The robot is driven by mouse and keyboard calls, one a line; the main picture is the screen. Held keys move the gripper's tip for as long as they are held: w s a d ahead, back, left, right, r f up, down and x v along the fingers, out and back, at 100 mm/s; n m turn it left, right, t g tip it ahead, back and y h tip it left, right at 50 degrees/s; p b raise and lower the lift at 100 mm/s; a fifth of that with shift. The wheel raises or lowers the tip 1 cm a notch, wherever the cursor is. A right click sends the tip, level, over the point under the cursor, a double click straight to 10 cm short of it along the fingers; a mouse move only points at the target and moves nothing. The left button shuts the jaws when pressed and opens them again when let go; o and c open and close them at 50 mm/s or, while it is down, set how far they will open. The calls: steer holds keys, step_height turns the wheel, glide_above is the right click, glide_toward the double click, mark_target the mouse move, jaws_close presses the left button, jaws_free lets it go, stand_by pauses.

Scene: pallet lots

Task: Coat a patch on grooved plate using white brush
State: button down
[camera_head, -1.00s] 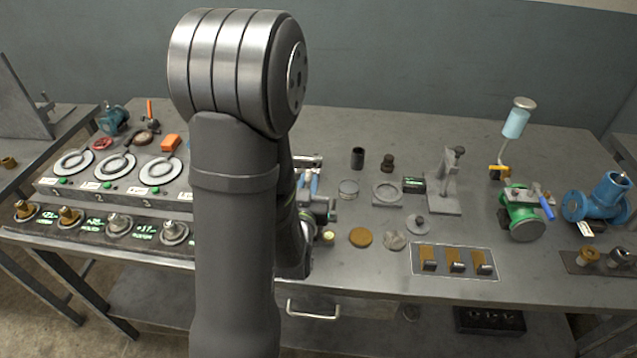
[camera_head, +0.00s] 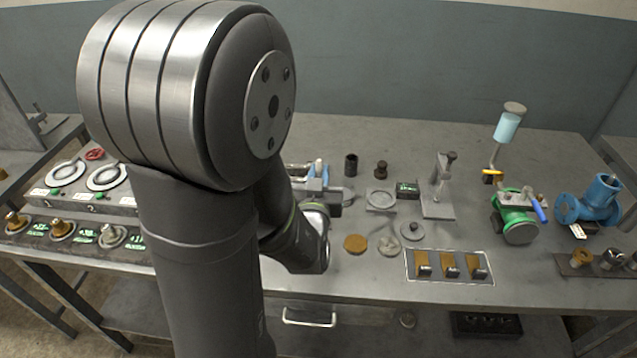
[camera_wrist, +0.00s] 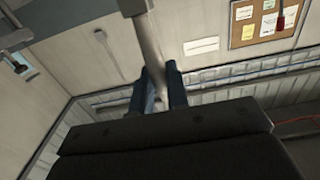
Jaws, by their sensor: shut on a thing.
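My gripper (camera_head: 322,174) is at mid bench in the head view, partly behind my own arm. In the wrist view its blue fingers (camera_wrist: 162,88) are shut on a pale handle (camera_wrist: 149,48), which I take for the white brush. The handle runs up to a grey-white block (camera_wrist: 132,7) cut by the top edge. In the head view a small white piece (camera_head: 319,166) shows at the fingers. A square grey plate with a ring-shaped recess (camera_head: 381,208) lies right of the gripper, apart from it. I cannot tell surely whether this is the grooved plate.
A rusty disc (camera_head: 355,244), a grey disc (camera_head: 389,247) and a knobbed disc (camera_head: 412,232) lie near the front. A tray of brown blocks (camera_head: 449,277) is right of them. A grey stand (camera_head: 440,190), green valve (camera_head: 517,217) and blue valve (camera_head: 592,203) stand farther right.

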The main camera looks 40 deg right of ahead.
steer(key=shift+r, duration=1.2)
steer(key=w+a+r+n+t+y, duration=0.2)
steer(key=w+a+n+t+y, duration=0.3)
steer(key=w+a, duration=1.1)
steer(key=w+a+r+n+y, duration=0.1)
steer(key=w+a+y, duration=0.3)
steer(key=a, duration=0.7)
steer(key=w+a+r+n+y, duration=0.1)
steer(key=w+a+n+y, duration=0.2)
steer(key=a, duration=0.8)
steer(key=shift+w+r+y, duration=0.3)
steer(key=shift+w+y, duration=0.1)
steer(key=shift+w, duration=0.7)
